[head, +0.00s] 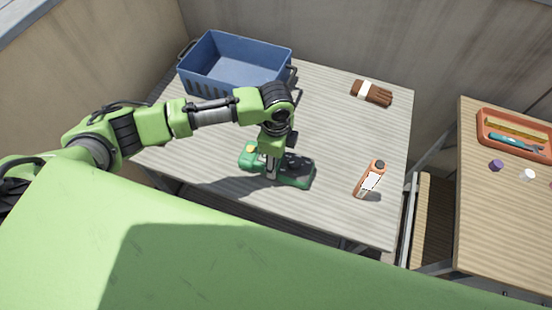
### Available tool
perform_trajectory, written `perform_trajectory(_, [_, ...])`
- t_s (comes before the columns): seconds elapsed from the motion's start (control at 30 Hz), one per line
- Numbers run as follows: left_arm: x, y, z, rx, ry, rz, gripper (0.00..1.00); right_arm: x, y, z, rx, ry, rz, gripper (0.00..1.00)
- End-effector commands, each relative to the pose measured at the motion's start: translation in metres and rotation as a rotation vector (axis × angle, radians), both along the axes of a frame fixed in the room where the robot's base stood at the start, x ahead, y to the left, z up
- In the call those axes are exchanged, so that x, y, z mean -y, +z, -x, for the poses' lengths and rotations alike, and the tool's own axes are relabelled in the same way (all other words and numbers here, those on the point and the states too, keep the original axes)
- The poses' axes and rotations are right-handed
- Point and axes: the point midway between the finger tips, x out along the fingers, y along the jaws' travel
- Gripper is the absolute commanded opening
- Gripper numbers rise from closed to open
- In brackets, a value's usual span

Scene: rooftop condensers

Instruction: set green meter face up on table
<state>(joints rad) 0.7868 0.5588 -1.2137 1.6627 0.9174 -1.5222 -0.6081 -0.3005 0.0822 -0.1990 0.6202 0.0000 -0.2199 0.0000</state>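The green meter (298,174) lies on the grey slatted table (335,125), near its front edge. Dark parts show on its right half, and a yellow spot shows towards its left end. My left gripper (270,172) points down over the middle of the meter and hides part of it. The fingers are small and merge with the meter's green, so I cannot tell whether they are open, shut or touching it. Which way the meter's face points is also unclear. My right gripper is out of view.
A blue crate (198,85) stands at the table's back left. A brown bundle with a white band (373,92) lies back right. Another table (485,235) at right holds an orange tray (482,127). The grey table's middle right is clear.

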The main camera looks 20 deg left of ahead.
Motion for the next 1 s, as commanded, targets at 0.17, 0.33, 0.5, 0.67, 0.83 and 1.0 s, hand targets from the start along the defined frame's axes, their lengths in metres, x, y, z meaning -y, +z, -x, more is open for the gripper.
perform_trajectory(0.17, [0.000, 0.000, 0.000, -0.001, 0.000, 0.000, 0.62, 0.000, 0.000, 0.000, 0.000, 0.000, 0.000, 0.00])
perform_trajectory(0.33, [0.000, 0.000, 0.000, -0.001, 0.000, 0.000, 0.62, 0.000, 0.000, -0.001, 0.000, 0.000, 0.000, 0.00])
perform_trajectory(0.5, [0.000, 0.008, 0.000, 0.000, 0.000, 0.000, 0.62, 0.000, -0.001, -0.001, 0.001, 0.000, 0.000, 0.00])
perform_trajectory(0.67, [0.000, 0.036, -0.001, 0.004, 0.000, 0.002, 0.62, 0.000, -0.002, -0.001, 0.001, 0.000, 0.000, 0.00])
perform_trajectory(0.83, [0.001, 0.074, -0.001, 0.004, 0.000, 0.002, 0.62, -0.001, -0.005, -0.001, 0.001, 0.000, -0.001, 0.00])
perform_trajectory(1.0, [0.000, 0.104, 0.000, 0.001, 0.000, 0.001, 0.62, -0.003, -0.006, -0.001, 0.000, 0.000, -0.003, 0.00])
